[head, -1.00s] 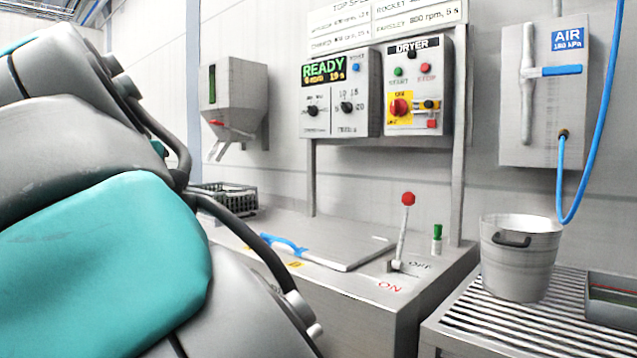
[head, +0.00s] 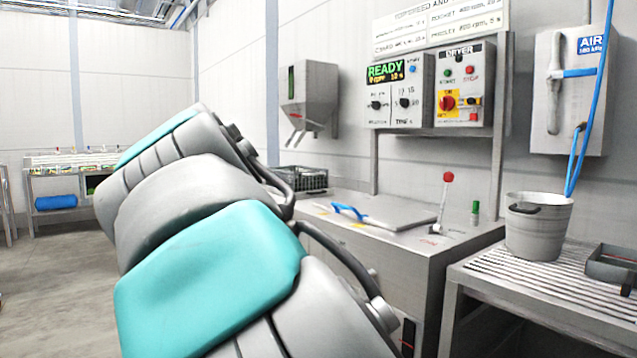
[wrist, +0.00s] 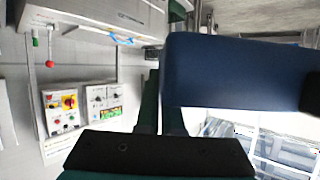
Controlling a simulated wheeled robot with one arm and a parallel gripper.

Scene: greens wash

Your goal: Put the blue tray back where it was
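A dark blue, smooth-walled body, which I take to be the blue tray (wrist: 240,72), fills the upper right middle of the wrist view, very close to the camera. My gripper (wrist: 158,95) shows there as dark fingers rising from a black mount. The fingers run up to the left end of the blue body and look closed on it; its edge hides part of them. The head view shows neither the gripper nor the tray, and my own arm fills its middle.
A steel dryer bench (head: 400,235) with a blue-handled lid (head: 385,215) and a red-knobbed lever (head: 445,195) stands right of my arm. A grey bucket (head: 538,230) is on a slatted table (head: 480,280). A far shelf (head: 65,162) stands left. Open floor (head: 55,280) lies before it.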

